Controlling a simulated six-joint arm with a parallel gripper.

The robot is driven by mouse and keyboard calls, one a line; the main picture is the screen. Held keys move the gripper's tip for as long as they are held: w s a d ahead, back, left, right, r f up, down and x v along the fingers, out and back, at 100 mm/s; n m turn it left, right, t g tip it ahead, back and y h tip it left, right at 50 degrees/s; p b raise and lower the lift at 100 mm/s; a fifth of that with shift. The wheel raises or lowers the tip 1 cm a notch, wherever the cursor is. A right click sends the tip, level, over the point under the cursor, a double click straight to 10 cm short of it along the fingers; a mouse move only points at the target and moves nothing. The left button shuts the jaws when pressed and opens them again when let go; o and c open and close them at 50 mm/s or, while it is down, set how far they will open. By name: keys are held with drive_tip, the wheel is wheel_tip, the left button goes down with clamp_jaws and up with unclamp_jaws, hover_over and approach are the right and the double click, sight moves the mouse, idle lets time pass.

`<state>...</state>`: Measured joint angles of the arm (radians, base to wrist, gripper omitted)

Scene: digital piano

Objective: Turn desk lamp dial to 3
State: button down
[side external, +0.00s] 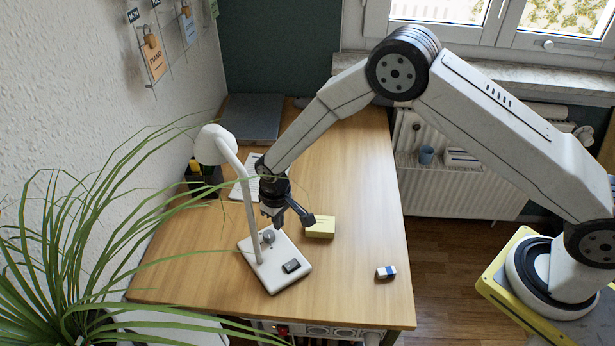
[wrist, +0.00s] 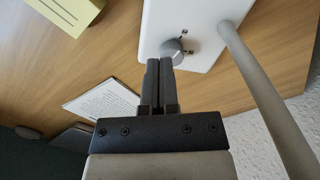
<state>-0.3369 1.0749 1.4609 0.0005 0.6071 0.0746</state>
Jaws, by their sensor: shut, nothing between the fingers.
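The desk lamp has a white base (side external: 284,277), a grey stem (side external: 247,205) and a white head (side external: 213,144) in the side view. Its grey round dial (side external: 268,236) sits on the base near the stem. In the wrist view the dial (wrist: 173,48) is on the white base (wrist: 202,22), with small dark marks beside it that I cannot read. My gripper (wrist: 159,62) is shut and empty, its fingertips at the near edge of the dial; I cannot tell whether they touch it. In the side view my gripper (side external: 274,222) is just above the dial.
A black switch (side external: 291,266) is on the lamp base. A yellow block (side external: 320,227) and a blue-white eraser (side external: 386,272) lie to the right. Plant leaves (side external: 60,260) cross the left side. The lamp stem (wrist: 262,90) rises close beside my gripper.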

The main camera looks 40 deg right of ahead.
sight(274, 248)
drive_tip(key=shift+f, duration=2.25)
drive_tip(key=shift+w+a, duration=0.2)
drive_tip(key=shift+w, duration=0.05)
drive_tip(key=shift+s+a, duration=0.2)
drive_tip(key=shift+a, duration=0.45)
drive_tip(key=shift+w+a+r, duration=0.1)
drive_tip(key=shift+a, duration=0.25)
idle(0.3)
drive_tip(key=shift+s, duration=0.5)
drive_tip(key=shift+r, duration=2.9)
